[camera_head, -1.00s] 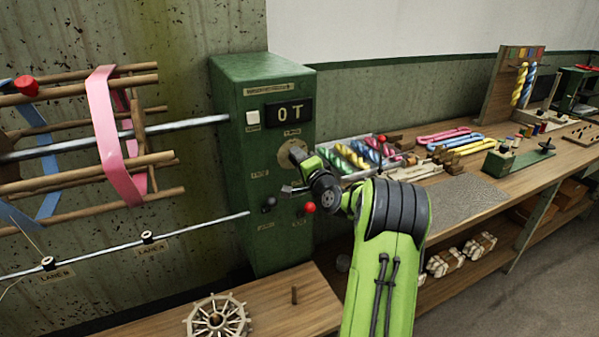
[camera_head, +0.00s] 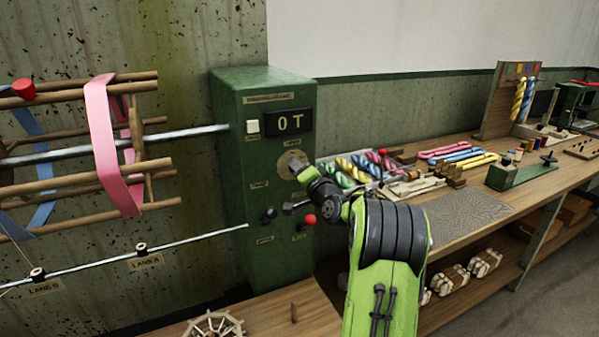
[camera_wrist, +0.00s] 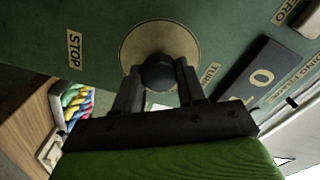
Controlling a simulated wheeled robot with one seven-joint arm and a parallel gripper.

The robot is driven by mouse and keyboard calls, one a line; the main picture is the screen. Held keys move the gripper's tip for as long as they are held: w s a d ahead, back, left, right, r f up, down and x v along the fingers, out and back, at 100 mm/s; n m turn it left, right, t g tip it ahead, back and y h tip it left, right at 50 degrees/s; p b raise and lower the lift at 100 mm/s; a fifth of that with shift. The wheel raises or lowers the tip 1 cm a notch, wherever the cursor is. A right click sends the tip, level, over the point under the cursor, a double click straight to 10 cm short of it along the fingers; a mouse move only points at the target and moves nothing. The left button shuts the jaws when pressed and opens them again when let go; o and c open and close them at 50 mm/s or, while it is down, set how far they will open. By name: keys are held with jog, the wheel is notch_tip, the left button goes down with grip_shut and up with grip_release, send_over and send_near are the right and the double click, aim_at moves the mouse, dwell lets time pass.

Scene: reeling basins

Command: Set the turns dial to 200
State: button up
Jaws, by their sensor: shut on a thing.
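The green winding machine box (camera_head: 240,200) stands upright in the middle of the head view. Its display (camera_head: 289,122) reads "0 T". The turns dial's round pale plate (camera_head: 290,160) is on the box front below the display, partly hidden by my arm. In the wrist view the dial's dark knob (camera_wrist: 158,72) sits at the middle of the pale plate (camera_wrist: 135,45). My gripper (camera_wrist: 160,80) is shut on the knob, one finger on each side. The plate's markings and any pointer are too small or hidden to read.
A white button (camera_head: 252,126) is left of the display. A dark knob (camera_head: 270,213) and a red-topped lever (camera_head: 309,219) sit below the dial. A reel with pink and blue bands (camera_head: 100,130) is at left. A bench with skeins (camera_head: 465,150) is at right.

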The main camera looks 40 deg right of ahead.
jog(key=o, duration=1.1)
jog(key=b+v, duration=0.2)
jog(key=v, duration=1.3)
jog(key=shift+s+a, duration=0.15)
jog(key=shift+s, duration=0.25)
